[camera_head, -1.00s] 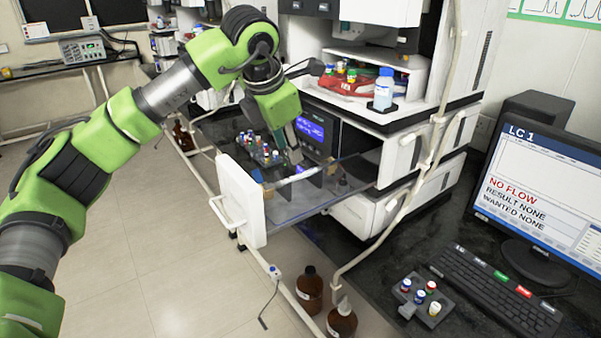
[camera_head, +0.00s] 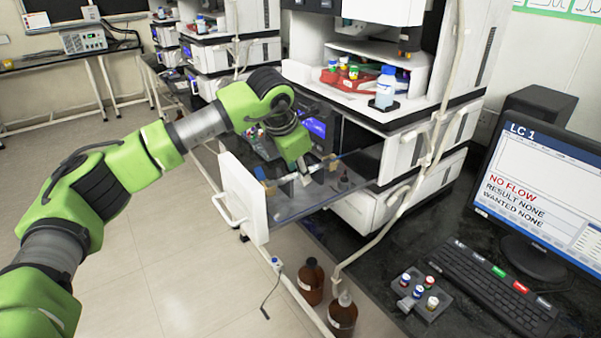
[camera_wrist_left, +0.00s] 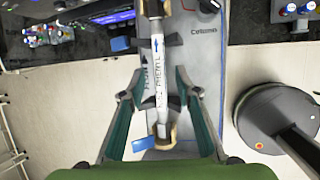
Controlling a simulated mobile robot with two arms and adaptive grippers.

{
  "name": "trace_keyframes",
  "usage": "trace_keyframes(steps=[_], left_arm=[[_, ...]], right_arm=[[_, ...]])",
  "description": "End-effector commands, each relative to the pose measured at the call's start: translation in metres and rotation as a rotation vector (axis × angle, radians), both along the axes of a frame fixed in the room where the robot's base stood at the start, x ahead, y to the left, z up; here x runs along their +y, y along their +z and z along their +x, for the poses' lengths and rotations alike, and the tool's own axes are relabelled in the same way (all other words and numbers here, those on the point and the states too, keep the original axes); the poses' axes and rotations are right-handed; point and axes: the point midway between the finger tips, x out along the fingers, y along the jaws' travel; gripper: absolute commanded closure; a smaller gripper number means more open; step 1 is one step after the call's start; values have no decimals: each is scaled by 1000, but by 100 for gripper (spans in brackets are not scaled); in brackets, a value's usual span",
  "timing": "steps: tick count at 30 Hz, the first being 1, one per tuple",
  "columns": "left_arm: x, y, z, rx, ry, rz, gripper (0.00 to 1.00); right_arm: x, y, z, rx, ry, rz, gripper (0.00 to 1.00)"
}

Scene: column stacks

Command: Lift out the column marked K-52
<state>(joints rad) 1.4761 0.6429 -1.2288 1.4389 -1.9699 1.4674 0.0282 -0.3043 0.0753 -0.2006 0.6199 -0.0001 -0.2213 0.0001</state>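The column (camera_wrist_left: 166,92) is a white cylinder with a printed label in the left wrist view. The label seems to include "PHENYL"; I cannot read a K-52 marking for certain. It lies between dark clips, with tan end fittings, in the open drawer (camera_head: 243,197), whose tray is marked "Column". A blue tag (camera_wrist_left: 143,143) is by its near end. My left gripper (camera_wrist_left: 161,84) is open, with one green finger on each side of the column. In the head view my left gripper (camera_head: 302,176) is low over the drawer and partly hides the column. My right gripper is not in view.
A vial rack (camera_head: 421,294) and keyboard (camera_head: 484,284) are on the right bench. The monitor (camera_head: 540,195) reads "NO FLOW". Brown bottles (camera_head: 310,282) stand below the drawer. A blue-capped bottle (camera_head: 385,88) stands on the instrument. Pale tubing (camera_head: 405,200) hangs right of the drawer.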

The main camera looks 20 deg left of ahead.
Motion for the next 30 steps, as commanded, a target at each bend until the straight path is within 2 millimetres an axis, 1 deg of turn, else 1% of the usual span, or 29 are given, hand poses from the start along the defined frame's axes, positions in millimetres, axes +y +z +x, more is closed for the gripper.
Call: trace_keyframes(steps=[1,4,5,14,17,20,27,30], left_arm=[[0,0,0,0,0,0,70],[0,0,0,0,0,0,96],[0,0,0,0,0,0,100],[0,1,0,-2,1,-1,100],[0,6,1,-4,1,-1,100],[0,18,1,-5,2,-1,100],[0,67,1,-6,1,-1,100],[-1,84,0,-4,0,-1,100]], right_arm=[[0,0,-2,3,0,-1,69],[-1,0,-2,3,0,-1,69],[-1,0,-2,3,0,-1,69],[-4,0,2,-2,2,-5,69],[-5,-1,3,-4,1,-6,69],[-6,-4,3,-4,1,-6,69],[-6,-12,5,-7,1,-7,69],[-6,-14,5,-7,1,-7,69]])
